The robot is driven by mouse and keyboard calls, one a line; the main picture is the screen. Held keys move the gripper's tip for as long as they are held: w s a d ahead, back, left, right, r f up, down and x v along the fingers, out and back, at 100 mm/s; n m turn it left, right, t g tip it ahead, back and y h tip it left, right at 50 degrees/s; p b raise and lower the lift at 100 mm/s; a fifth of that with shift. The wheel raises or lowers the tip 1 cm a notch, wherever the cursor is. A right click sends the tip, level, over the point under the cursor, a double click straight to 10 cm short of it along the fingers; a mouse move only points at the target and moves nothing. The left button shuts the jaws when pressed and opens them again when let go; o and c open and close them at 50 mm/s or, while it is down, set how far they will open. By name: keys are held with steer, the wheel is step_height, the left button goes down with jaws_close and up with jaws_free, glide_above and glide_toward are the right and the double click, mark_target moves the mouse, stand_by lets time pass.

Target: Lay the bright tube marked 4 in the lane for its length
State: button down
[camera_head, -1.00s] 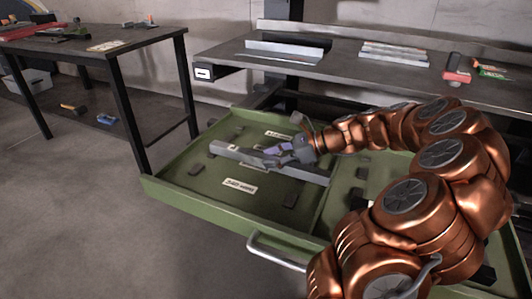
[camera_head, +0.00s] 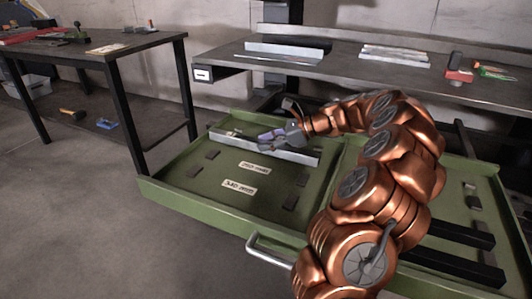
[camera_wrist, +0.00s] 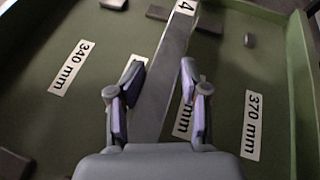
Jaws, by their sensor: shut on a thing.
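The bright, long square tube (camera_head: 295,155) lies across the back part of the green tray's left section. In the wrist view the tube (camera_wrist: 168,82) shows a "4" label at its far end. My gripper (camera_head: 268,142) is shut on the tube near its middle; in the wrist view its fingers (camera_wrist: 161,80) flank the tube. The 340 mm label (camera_wrist: 68,67) is left of the tube and the 370 mm label (camera_wrist: 252,125) right of it. Two more labels between them are partly hidden. I cannot tell whether the tube touches the tray floor.
The green tray (camera_head: 190,212) has a raised rim and several dark blocks (camera_head: 194,171) on its floor. Behind it a bench (camera_head: 350,75) carries a metal angle piece (camera_head: 284,50), pale bars (camera_head: 394,53) and a red item (camera_head: 458,77). A dark table (camera_head: 135,48) stands left.

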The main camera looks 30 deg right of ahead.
step_height(320, 180, down, 3)
steer(key=shift+f+b, duration=0.2)
steer(key=shift+b, duration=0.7)
steer(key=c, duration=0.5)
jaws_free()
steer(key=shift+r, duration=0.1)
